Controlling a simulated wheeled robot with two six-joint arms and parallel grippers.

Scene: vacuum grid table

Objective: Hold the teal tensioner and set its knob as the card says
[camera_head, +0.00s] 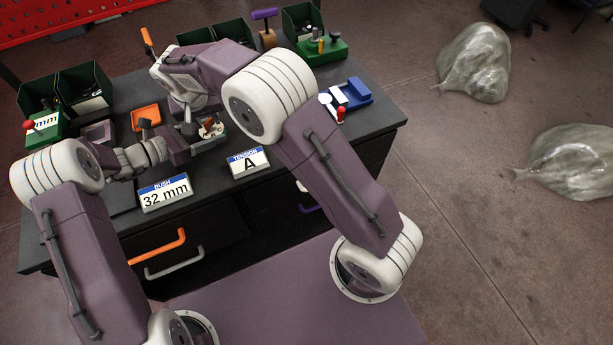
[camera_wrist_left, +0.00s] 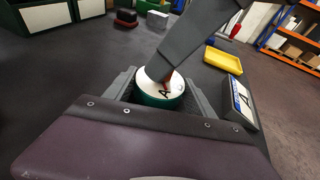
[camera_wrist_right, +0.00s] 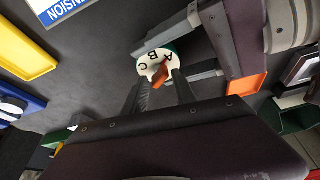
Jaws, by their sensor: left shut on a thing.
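The teal tensioner (camera_head: 207,142) is a round body with a white dial; it also shows in the left wrist view (camera_wrist_left: 152,100). My left gripper (camera_wrist_left: 160,92) is shut on its body from both sides. In the right wrist view the dial (camera_wrist_right: 147,71) carries A, B and C, with an orange-red knob (camera_wrist_right: 160,77) on top. One knob end lies near the A, but the exact setting is unclear. My right gripper (camera_wrist_right: 160,82) is open, with its fingers either side of the knob. The card (camera_head: 249,163) reads "TENSION A".
A second card (camera_head: 165,194) reads "BUSH 32 mm". An orange tray (camera_head: 146,117) lies behind the grippers. A blue fixture (camera_head: 352,95) stands at the table's right, a green one (camera_head: 322,49) behind it. Dark green bins (camera_head: 84,87) stand at the back left.

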